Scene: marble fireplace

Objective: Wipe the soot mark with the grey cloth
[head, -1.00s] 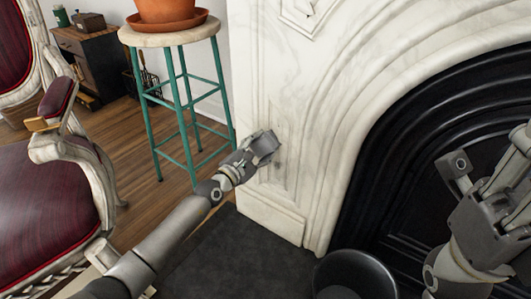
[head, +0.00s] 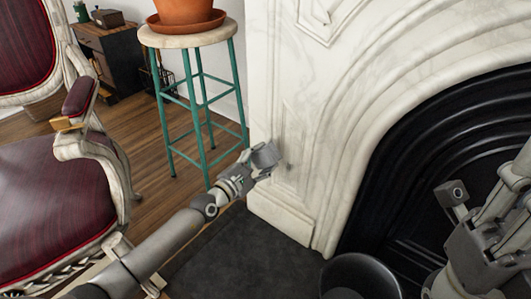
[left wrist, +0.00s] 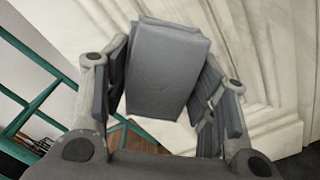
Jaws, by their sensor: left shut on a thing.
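The grey cloth (head: 267,155) is a folded pad held in my left gripper (head: 257,161), at the left leg of the marble surround. In the left wrist view the cloth (left wrist: 165,65) stands between the two fingers, which are shut on it. A faint grey smudge, likely the soot mark (head: 290,168), shows on the marble just right of the cloth. I cannot tell whether the cloth touches the marble. My right gripper (head: 487,190) is at the right edge before the black firebox, partly cut off; its fingers look apart and empty.
The white marble surround (head: 345,110) frames the black firebox (head: 440,150). A teal stool (head: 187,41) with a potted plant stands left of the surround, and a red armchair (head: 50,215) is at far left. A black bucket (head: 362,270) stands on the dark hearth below.

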